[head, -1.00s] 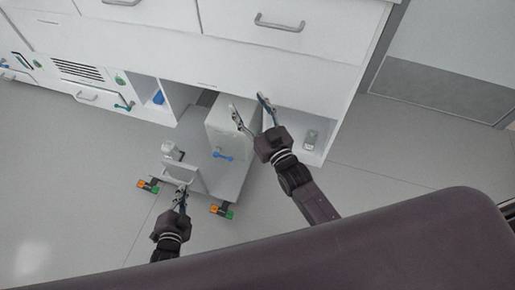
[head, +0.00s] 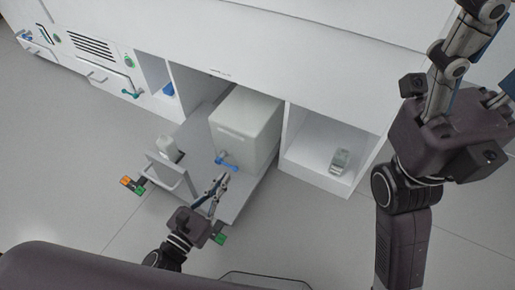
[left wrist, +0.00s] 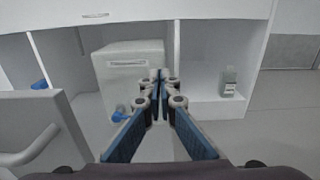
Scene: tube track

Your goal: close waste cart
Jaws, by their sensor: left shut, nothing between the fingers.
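The waste cart (head: 233,200) is a low grey platform standing partly out of an open bay in the white cabinet. It carries a white container (head: 245,118) with a blue tap and has an upright front panel with a handle (head: 172,172). In the left wrist view, the container (left wrist: 125,75) is ahead and the front panel (left wrist: 35,115) is at the left. My left gripper (head: 221,179) is shut and empty, over the cart's right front part beside the panel. My right gripper (head: 498,50) is raised at the upper right, fingers apart, partly cut off by the picture edge.
The white cabinet (head: 300,60) runs across the back. An open compartment right of the cart holds a small grey item (head: 340,160). Drawers with handles are at the far left. Grey floor (head: 70,150) is clear at the left.

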